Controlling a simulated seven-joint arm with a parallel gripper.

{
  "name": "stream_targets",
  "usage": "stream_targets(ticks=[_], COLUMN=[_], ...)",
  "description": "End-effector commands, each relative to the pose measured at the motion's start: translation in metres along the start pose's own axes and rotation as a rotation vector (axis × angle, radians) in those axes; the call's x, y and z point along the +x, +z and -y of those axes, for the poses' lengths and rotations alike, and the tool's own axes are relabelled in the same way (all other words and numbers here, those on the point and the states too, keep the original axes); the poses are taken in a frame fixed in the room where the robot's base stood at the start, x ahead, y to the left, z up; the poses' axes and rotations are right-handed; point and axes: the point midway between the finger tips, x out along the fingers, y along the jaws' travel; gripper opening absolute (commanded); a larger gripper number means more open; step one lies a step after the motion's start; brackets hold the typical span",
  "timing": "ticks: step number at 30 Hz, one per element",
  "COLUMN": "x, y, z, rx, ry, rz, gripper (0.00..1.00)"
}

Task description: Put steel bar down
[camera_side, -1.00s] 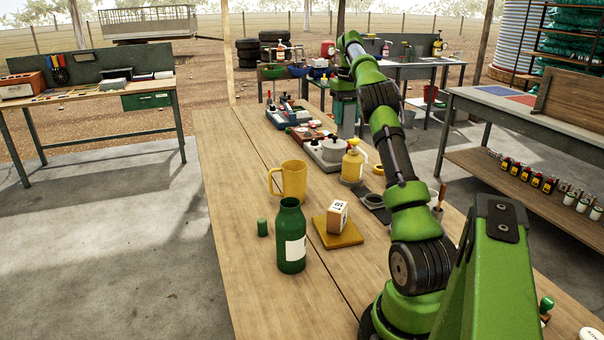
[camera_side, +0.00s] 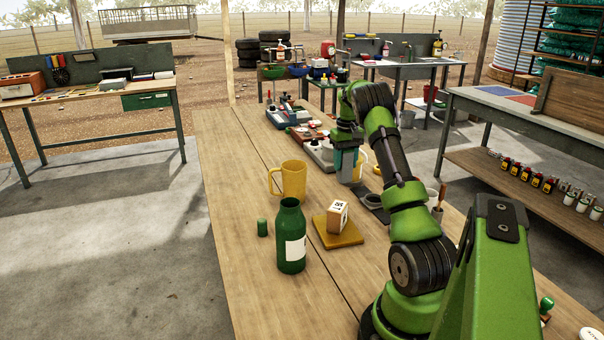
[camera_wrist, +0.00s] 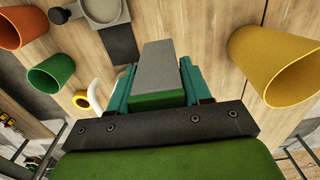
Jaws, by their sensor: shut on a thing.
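My gripper (camera_side: 345,166) is over the long wooden bench, between the yellow mug and a dark flat stand. In the wrist view its teal fingers (camera_wrist: 157,78) are closed on the two sides of a grey steel bar (camera_wrist: 158,60). The bar (camera_side: 346,160) shows only partly in the side view, between the fingers. I cannot tell whether its lower end touches the bench.
A yellow mug (camera_side: 293,180), a green bottle (camera_side: 291,235) and a small block (camera_side: 338,216) on a yellow board (camera_side: 342,238) stand nearer the camera. A scale-like device (camera_side: 320,152) is behind. Bare wood (camera_side: 235,200) lies left.

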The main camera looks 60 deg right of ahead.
Motion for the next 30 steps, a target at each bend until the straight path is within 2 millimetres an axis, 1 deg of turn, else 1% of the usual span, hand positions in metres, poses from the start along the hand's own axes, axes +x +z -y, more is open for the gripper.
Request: stream_targets(ticks=[1,3,7,13,16,23,26,27,29,30], x=[0.008,0.017,0.028,0.056,0.060,0.060,0.063,0.064,0.064,0.064], y=[0.000,0.000,0.000,0.000,0.000,0.000,0.000,0.000,0.000,0.000], z=[0.000,0.000,0.000,0.000,0.000,0.000,0.000,0.000,0.000,0.000], rx=[-0.001,-0.001,-0.001,-0.002,-0.001,-0.001,-0.001,-0.001,-0.001,-0.001], ry=[0.000,0.000,0.000,0.000,0.000,0.000,0.000,0.000,0.000,0.000], rz=[0.002,0.000,0.000,0.000,-0.002,-0.002,-0.002,-0.001,-0.001,-0.001], gripper=[0.07,0.07,0.07,0.07,0.07,0.07,0.07,0.51,0.60,0.66])
